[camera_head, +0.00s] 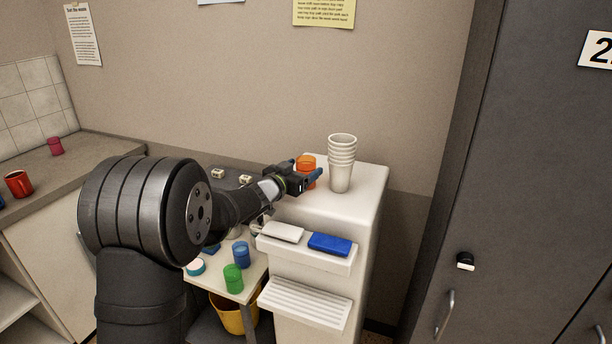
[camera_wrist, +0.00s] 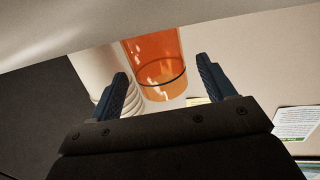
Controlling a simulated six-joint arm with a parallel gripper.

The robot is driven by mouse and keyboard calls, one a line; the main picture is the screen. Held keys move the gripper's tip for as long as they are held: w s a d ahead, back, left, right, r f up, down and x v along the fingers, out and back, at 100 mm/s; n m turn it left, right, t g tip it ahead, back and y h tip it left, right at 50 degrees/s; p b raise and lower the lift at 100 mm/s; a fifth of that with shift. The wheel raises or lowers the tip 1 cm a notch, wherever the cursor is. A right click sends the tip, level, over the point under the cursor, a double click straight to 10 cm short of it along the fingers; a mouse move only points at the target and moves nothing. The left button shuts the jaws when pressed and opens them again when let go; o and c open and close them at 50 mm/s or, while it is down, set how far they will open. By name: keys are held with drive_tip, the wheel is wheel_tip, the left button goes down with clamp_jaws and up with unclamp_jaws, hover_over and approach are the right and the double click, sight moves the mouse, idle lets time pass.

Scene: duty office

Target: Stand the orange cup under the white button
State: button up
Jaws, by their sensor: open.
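The orange cup (camera_head: 306,161) is see-through and stands on top of the white dispenser (camera_head: 369,184), left of a stack of white cups (camera_head: 342,160). My gripper (camera_head: 305,171) is open at the cup, its blue fingers on either side of it. In the wrist view the orange cup (camera_wrist: 153,60) shows between the two spread fingers (camera_wrist: 163,78), with a gap on each side. The white button (camera_head: 282,232) is on the dispenser's front, left of a blue button (camera_head: 329,243). A slatted drip tray (camera_head: 305,302) juts out below both buttons.
The white cup stack stands close to the right of my gripper; it also shows in the wrist view (camera_wrist: 97,72). A low side table (camera_head: 251,290) holds a green cup (camera_head: 233,278) and a blue cup (camera_head: 241,254). The drip tray is clear.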

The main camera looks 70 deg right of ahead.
drive_tip(key=shift+s+d, duration=0.1)
drive_tip(key=shift+d, duration=0.3)
drive_tip(key=shift+c, duration=0.2)
drive_tip(key=c, duration=1)
drive_tip(key=shift+r, duration=0.1)
drive_tip(key=shift+c, duration=0.2)
